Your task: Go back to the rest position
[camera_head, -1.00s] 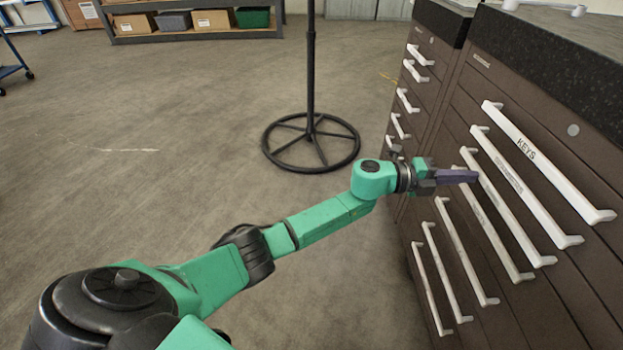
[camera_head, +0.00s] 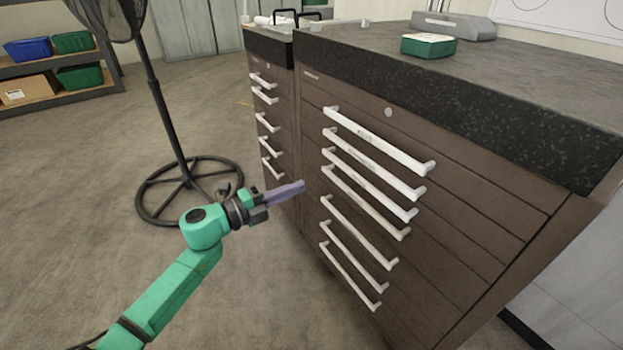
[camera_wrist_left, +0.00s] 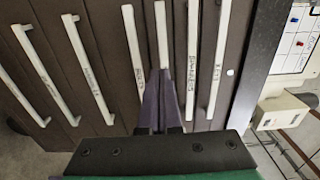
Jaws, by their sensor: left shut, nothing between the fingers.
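My left gripper (camera_head: 287,192) is at the end of my green arm, in the middle of the head view, in front of the brown drawer cabinet (camera_head: 450,215). Its purple fingers are together with nothing between them. In the left wrist view the shut fingers (camera_wrist_left: 160,95) point at the drawer fronts and overlap white handles in the picture; I cannot tell from this view whether they touch. In the head view the fingertips appear apart from the handles, left of them. My right gripper is not in view.
The cabinet's drawers look shut, with white handles (camera_head: 380,140) sticking out. A green box (camera_head: 428,46) stands on the dark worktop (camera_head: 520,90). A stand fan's round base (camera_head: 165,215) is on the floor behind my arm. The floor to the left is open.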

